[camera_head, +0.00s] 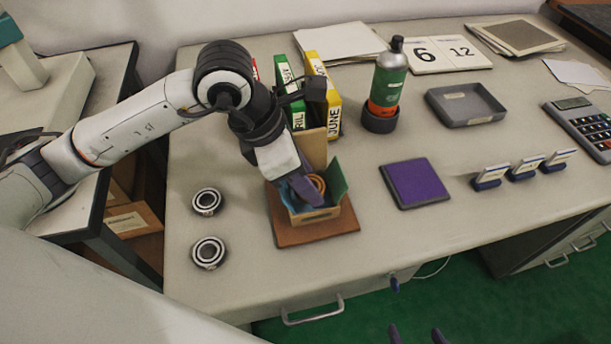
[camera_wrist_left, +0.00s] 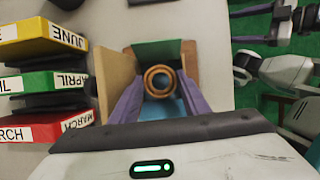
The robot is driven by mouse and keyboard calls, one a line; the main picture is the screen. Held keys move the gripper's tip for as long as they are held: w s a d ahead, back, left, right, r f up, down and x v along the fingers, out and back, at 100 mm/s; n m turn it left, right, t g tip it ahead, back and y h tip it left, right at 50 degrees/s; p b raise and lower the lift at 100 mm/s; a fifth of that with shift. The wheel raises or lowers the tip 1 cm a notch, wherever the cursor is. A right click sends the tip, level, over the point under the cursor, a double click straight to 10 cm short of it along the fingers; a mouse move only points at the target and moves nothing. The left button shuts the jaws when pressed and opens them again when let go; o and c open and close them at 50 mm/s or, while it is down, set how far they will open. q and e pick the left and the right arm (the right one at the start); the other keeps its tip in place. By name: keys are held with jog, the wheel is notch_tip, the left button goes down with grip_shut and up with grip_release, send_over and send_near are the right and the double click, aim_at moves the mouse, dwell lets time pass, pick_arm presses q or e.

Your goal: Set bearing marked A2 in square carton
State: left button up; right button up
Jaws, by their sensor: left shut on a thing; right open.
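The square carton (camera_head: 314,214) stands open on a brown board (camera_head: 345,222), with a tan flap and a green flap raised. My left gripper (camera_head: 316,186) reaches down into the carton. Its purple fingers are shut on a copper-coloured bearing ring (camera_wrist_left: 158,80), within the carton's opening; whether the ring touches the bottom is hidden. Two steel bearings, one upper (camera_head: 207,201) and one lower (camera_head: 208,252), lie on the table left of the carton. No A2 mark is readable on any of them. My right gripper (camera_head: 416,336) is open at the bottom edge, away from the table.
Month-labelled binders (camera_head: 322,90) stand behind the carton, close to my left wrist. A green bottle (camera_head: 388,75) stands in a dark holder. A purple pad (camera_head: 416,183), a grey tray (camera_head: 466,104) and several small card stands (camera_head: 525,167) lie to the right.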

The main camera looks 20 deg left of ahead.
dwell(0.4)
pick_arm(q)
jog(key=o, duration=1.3)
jog(key=shift+c, duration=0.2)
jog(key=shift+w+r, duration=0.1)
jog(key=shift+w+a, duration=0.1)
jog(key=shift+w+r+p, duration=0.15)
jog(key=shift+r+p, duration=0.25)
jog(key=shift+r, duration=0.5)
jog(key=shift+r+p, duration=1.15)
jog(key=shift+r, duration=1.05)
